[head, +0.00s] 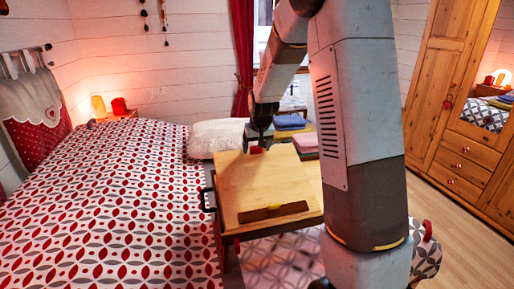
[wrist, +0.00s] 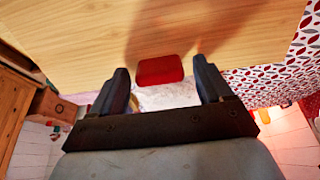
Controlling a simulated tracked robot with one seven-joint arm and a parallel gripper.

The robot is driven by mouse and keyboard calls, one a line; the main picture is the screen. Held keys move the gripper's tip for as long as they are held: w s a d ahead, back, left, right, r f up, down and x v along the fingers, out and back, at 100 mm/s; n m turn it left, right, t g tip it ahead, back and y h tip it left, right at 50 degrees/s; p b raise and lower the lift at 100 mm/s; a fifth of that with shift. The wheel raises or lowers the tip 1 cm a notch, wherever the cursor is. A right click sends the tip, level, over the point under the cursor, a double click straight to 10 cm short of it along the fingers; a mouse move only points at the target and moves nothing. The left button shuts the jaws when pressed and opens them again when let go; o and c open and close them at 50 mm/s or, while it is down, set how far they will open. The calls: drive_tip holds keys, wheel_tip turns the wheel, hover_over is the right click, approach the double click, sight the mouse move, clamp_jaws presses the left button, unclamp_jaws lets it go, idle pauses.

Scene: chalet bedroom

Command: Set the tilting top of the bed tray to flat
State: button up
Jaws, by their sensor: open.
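The bed tray's tilting top (head: 265,184) is a light wooden panel, tilted, with its far edge raised and a dark wooden ledge (head: 273,211) along its near edge. In the wrist view the panel (wrist: 150,30) fills the upper part. A red tab (wrist: 160,70) sits on the panel's far edge and also shows small in the head view (head: 256,150). My gripper (head: 262,143) is at that far edge, by the tab. In the wrist view its dark fingers (wrist: 165,85) are open, one on each side of the tab. I cannot tell whether they touch it.
The bed (head: 120,200) with a patterned cover lies to the left, with a white pillow (head: 215,138) behind the tray. Folded cloths (head: 290,122) lie beyond the tray. A wooden wardrobe (head: 460,110) stands right, with bare floor (head: 450,235) before it.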

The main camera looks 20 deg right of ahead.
drive_tip(key=shift+f, duration=0.2)
drive_tip(key=shift+c, duration=0.4)
drive_tip(key=c, duration=1.3)
drive_tip(key=w+f+g, duration=0.1)
drive_tip(key=f, duration=0.2)
drive_tip(key=w+f+g, duration=0.1)
drive_tip(key=f, duration=0.2)
drive_tip(key=w+f+g, duration=0.1)
drive_tip(key=f+g, duration=0.1)
drive_tip(key=f, duration=0.1)
drive_tip(key=shift+w+f, duration=0.15)
drive_tip(key=shift+w, duration=0.15)
drive_tip(key=shift+c, duration=0.2)
drive_tip(key=shift+f, duration=0.5)
